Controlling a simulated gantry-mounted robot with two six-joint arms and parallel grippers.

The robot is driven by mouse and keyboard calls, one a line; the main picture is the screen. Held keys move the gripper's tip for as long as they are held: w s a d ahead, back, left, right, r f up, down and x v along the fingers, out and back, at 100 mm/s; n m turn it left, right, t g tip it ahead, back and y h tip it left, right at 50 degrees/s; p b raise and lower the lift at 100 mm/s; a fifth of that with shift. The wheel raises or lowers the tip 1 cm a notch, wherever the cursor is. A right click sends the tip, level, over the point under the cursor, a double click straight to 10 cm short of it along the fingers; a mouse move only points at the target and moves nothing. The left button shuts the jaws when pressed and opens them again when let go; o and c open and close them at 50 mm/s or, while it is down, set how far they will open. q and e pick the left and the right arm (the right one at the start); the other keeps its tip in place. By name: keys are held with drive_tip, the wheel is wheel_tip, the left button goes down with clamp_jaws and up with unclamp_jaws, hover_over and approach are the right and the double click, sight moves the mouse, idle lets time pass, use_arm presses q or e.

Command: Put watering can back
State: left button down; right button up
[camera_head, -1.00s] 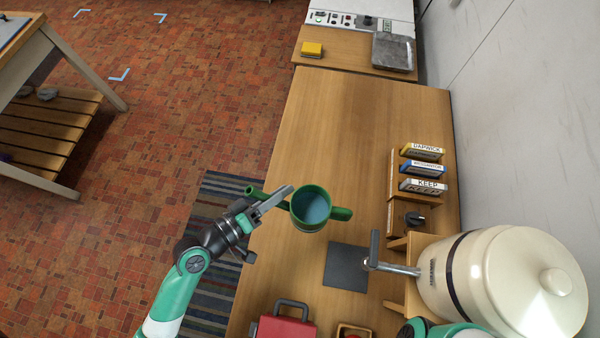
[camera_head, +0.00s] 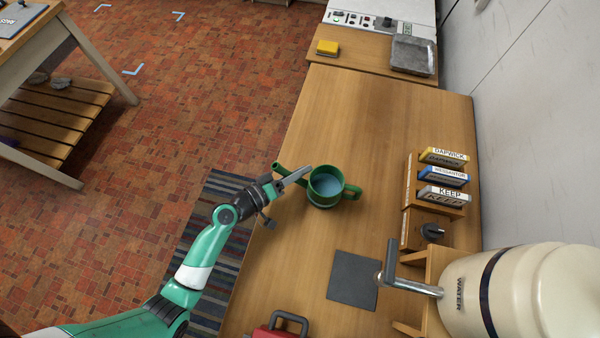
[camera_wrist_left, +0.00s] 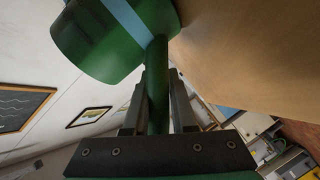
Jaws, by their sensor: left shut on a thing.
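The green watering can (camera_head: 325,188) is upright over the wooden table, with blue-grey water or lining visible inside. Its thick handle points right and its thin spout points left. My left gripper (camera_head: 297,176) is shut on the thin green spout at the can's left side. In the left wrist view the can (camera_wrist_left: 105,35) fills the upper left, and the green bar runs down between the fingers (camera_wrist_left: 158,100). I cannot tell whether the can's base touches the table. My right gripper is not in view.
The table (camera_head: 375,115) is clear beyond the can. A dark square mat (camera_head: 353,279) lies nearer, beside the cream water container (camera_head: 530,295) and its tap. Labelled boxes (camera_head: 443,175) stand on a rack at right. A red case (camera_head: 275,328) is at the near edge.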

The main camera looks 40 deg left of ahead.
use_arm(q)
drive_tip(key=shift+f, duration=0.15)
drive_tip(key=c, duration=0.7)
unclamp_jaws()
drive_tip(key=shift+c, duration=0.2)
drive_tip(key=shift+r, duration=0.2)
drive_tip(key=v, duration=1.2)
drive_tip(key=shift+r+p, duration=0.1)
drive_tip(key=shift+p, duration=0.2)
